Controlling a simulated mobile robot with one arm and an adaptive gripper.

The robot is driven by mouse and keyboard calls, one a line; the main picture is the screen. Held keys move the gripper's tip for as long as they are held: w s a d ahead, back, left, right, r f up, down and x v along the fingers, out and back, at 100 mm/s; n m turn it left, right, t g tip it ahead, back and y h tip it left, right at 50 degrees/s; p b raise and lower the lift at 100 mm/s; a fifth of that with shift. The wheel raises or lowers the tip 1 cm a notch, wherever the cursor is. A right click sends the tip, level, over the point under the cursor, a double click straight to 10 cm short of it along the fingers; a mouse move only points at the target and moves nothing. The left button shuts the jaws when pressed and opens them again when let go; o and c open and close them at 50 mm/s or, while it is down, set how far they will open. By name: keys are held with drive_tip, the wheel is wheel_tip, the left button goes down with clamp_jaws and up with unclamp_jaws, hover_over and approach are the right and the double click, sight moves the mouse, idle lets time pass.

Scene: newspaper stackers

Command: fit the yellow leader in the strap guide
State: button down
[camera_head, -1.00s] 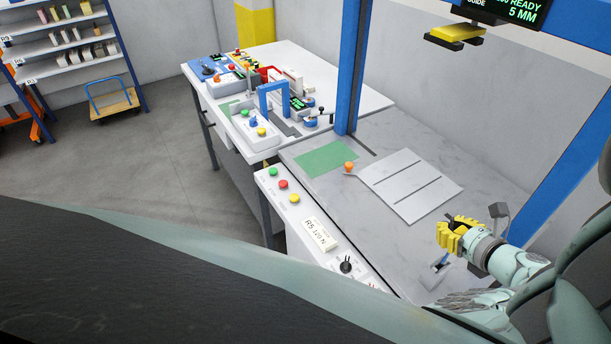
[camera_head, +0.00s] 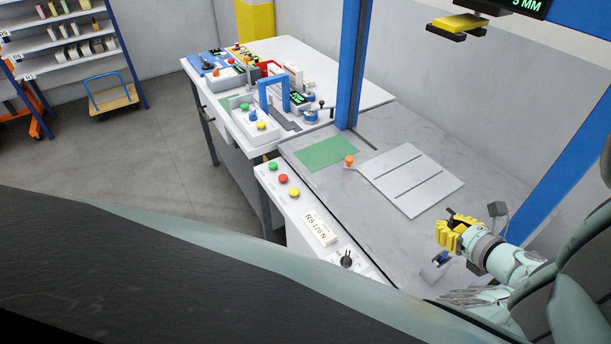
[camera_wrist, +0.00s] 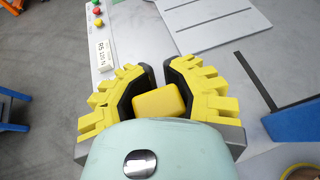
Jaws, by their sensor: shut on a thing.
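My gripper (camera_head: 452,229) is over the right part of the grey bench, with its black-and-yellow fingers. In the wrist view my gripper (camera_wrist: 160,76) is closed around a rounded yellow block, which looks like the yellow leader (camera_wrist: 159,102); its fingertips stand slightly apart. Most of the block's lower end is hidden by my wrist. A small blue-and-grey fitting (camera_head: 438,262) sits on the bench just below my gripper in the head view. I cannot tell whether it is the strap guide. A yellow piece on dark mounts (camera_head: 458,25) hangs under the display at the top.
A light grooved plate (camera_head: 408,180) and a green mat (camera_head: 327,153) lie on the bench (camera_head: 385,130). A blue post (camera_head: 352,65) rises at its far-left side. A button panel (camera_head: 300,214) runs along the front edge. A second table (camera_head: 345,80) holds several devices.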

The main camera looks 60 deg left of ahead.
sight(440, 252)
drive_tip(key=shift+f+b, duration=2.6)
drive_tip(key=shift+f, duration=1.15)
drive_tip(key=c, duration=0.7)
unclamp_jaws()
drive_tip(key=shift+c, duration=0.2)
drive_tip(key=shift+d+r, duration=0.25)
drive_tip(key=shift+d, duration=0.3)
drive_tip(key=shift+v, duration=5.4)
wheel_tip(440, 252, up, 7)
drive_tip(key=p, duration=0.8)
